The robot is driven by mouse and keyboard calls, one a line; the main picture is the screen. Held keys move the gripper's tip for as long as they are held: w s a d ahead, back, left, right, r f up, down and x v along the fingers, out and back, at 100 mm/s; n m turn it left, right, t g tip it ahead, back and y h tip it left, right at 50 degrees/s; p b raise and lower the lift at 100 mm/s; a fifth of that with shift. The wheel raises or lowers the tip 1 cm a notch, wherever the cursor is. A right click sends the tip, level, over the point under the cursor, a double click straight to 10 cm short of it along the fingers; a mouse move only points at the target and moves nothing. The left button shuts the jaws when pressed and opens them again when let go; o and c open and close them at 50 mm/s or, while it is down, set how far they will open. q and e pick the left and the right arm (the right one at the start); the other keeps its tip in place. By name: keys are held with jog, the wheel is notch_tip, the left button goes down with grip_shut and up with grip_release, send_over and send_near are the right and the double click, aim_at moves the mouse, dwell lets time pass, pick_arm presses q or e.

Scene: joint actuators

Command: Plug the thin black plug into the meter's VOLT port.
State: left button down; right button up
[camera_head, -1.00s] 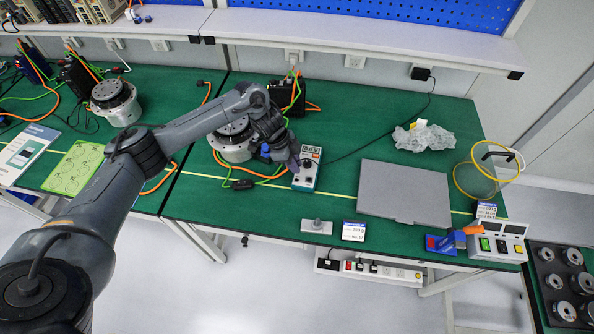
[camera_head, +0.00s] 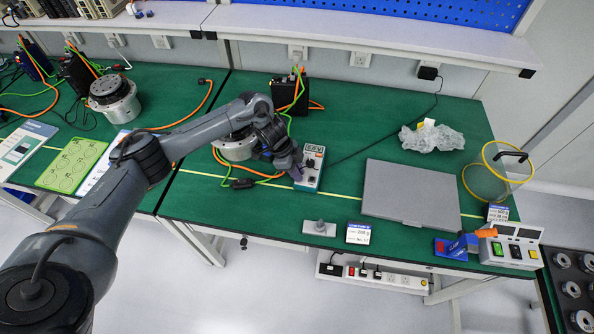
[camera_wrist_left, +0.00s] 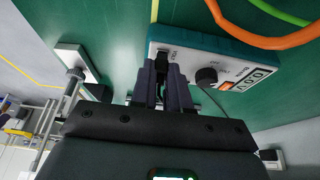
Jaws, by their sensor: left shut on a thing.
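The meter (camera_head: 313,163), a white and teal box with a display and a black knob, lies on the green bench in the head view. It also shows in the left wrist view (camera_wrist_left: 225,59). My left gripper (camera_head: 297,173) is at the meter's lower left edge. In the left wrist view its fingers (camera_wrist_left: 163,80) are shut on the thin black plug (camera_wrist_left: 162,57), whose dark body shows between the fingertips over the port end of the meter. The tip is hidden, so I cannot tell whether it is in the VOLT port. My right gripper is not in view.
Orange and green cables (camera_head: 268,177) run just left of the meter. A round actuator (camera_head: 237,150) and a black box (camera_head: 290,96) stand behind it. A grey plate (camera_head: 410,192) lies to the right. The bench between meter and plate is mostly clear.

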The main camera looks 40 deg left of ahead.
pick_arm(q)
jog(key=shift+f, duration=0.2)
dwell(0.6)
jog(key=c, duration=1)
grip_release()
jog(key=shift+c, duration=0.2)
